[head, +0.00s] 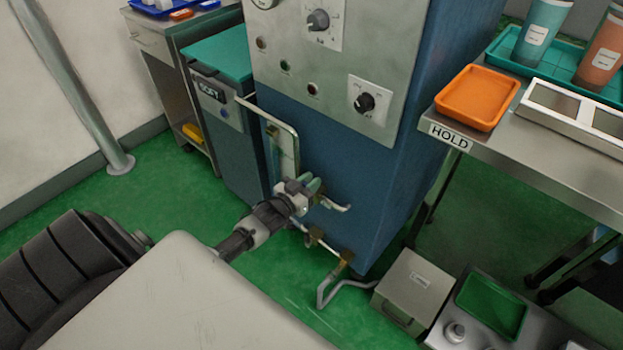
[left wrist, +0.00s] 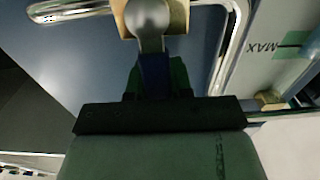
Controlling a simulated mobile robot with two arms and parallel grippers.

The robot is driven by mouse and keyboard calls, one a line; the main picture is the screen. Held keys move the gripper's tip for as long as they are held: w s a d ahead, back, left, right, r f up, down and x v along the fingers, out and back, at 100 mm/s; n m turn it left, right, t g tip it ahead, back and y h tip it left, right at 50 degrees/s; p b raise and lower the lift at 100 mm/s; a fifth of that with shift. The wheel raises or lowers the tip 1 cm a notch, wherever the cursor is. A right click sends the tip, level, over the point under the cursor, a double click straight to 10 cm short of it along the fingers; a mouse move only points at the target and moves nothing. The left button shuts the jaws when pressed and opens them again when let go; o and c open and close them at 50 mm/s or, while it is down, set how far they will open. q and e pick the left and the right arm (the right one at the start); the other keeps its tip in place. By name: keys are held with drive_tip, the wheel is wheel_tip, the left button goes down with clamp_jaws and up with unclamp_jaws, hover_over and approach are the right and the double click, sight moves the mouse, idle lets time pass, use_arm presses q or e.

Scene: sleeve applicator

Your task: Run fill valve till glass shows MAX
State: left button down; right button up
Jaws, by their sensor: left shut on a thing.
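My left gripper (head: 312,190) is at the lower front of the blue machine, beside the bent pipework. In the left wrist view its dark fingers (left wrist: 160,82) are shut on the blue handle (left wrist: 154,68) of the fill valve. The valve's brass body (left wrist: 124,18) and a round metal end show just beyond. The gripper hides most of this valve in the head view. A plate with a green MAX mark (left wrist: 290,46) is at the right of the wrist view, next to a clear tube, the glass (left wrist: 290,84). I cannot tell the liquid level in it. My right gripper is out of view.
The blue machine (head: 420,80) carries a grey panel with knobs. A lower brass fitting (head: 345,258) and bent pipe sit near the floor. A grey box (head: 409,284) stands at right. A steel table (head: 560,175) holds an orange tray (head: 477,97). Green floor is open at left.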

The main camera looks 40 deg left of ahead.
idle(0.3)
use_arm(q)
drive_tip(key=c, duration=1)
unclamp_jaws()
drive_tip(key=shift+s, duration=0.25)
drive_tip(key=s+p, duration=0.2)
drive_tip(key=s, duration=0.8)
drive_tip(key=shift+s+a, duration=0.2)
drive_tip(key=shift+a, duration=0.25)
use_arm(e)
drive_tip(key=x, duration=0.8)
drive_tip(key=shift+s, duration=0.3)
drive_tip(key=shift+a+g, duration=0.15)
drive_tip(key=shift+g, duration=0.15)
